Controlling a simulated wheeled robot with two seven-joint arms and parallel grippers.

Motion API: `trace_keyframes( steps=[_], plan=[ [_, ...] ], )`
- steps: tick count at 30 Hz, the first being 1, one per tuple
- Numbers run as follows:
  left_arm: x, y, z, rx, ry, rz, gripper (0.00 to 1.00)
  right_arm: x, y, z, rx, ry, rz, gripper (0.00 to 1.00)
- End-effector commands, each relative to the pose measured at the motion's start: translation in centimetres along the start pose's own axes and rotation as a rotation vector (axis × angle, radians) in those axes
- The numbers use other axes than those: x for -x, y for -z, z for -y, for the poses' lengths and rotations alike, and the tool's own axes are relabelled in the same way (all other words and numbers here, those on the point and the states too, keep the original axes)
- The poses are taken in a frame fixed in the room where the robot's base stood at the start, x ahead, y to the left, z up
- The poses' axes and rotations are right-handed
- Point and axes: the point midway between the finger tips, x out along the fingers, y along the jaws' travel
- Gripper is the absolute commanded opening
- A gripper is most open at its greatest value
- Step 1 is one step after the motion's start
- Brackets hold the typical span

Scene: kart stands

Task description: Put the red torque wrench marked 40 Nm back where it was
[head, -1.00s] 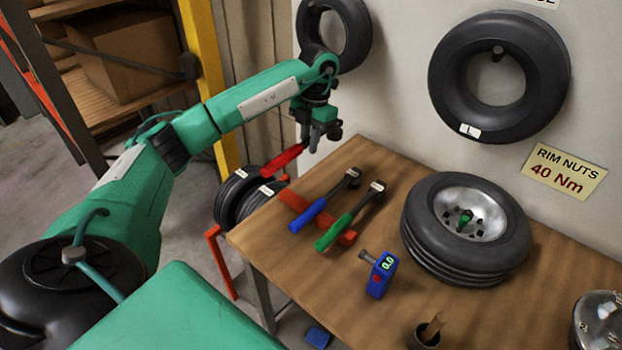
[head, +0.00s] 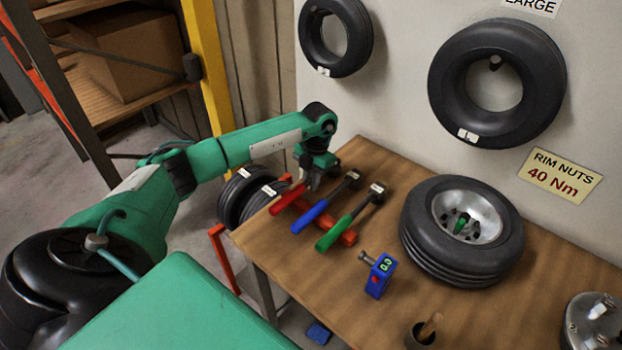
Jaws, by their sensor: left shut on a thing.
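My left gripper (head: 313,184) is shut on the red torque wrench (head: 287,199), at the left end of the red rack (head: 348,238) on the wooden bench. The red handle points toward the lower left, roughly in line with its neighbours. The wrench's head is hidden by the gripper, and I cannot read its marking. I cannot tell whether it touches the rack. A blue-handled wrench (head: 309,217) and a green-handled wrench (head: 333,234) lie across the rack to its right. My right gripper is out of view.
A wheel (head: 420,240) lies on the bench (head: 480,310) to the right. A blue gauge (head: 379,276) stands in front of it, with a dark cup (head: 413,338) nearer the edge. A yellow sign (head: 561,176) reads "RIM NUTS 40 Nm". Tyres (head: 497,123) hang on the wall.

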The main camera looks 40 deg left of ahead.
Motion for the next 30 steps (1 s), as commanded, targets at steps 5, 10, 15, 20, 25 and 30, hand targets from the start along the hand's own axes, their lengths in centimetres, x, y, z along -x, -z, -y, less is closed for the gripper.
trace_keyframes(
  steps=[5, 10, 15, 20, 25, 30],
  plan=[
    [-0.2, -0.1, 0.0, 0.000, 0.000, 0.001, 0.00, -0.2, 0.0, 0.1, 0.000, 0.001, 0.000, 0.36],
    [-0.3, 0.0, 0.0, 0.000, 0.000, -0.001, 0.37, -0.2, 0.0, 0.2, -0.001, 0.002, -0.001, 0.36],
    [-0.3, 0.0, 0.0, 0.000, 0.000, -0.001, 0.37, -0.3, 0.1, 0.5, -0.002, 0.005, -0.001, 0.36],
    [0.0, 0.0, 0.0, 0.000, 0.000, -0.001, 0.37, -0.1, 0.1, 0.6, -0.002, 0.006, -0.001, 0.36],
    [1.7, -0.1, 0.0, 0.000, 0.000, 0.004, 0.37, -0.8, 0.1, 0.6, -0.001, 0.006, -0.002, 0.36],
    [5.3, -0.1, -0.1, 0.000, -0.001, 0.004, 0.37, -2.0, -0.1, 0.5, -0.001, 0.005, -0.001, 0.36]
  ],
)
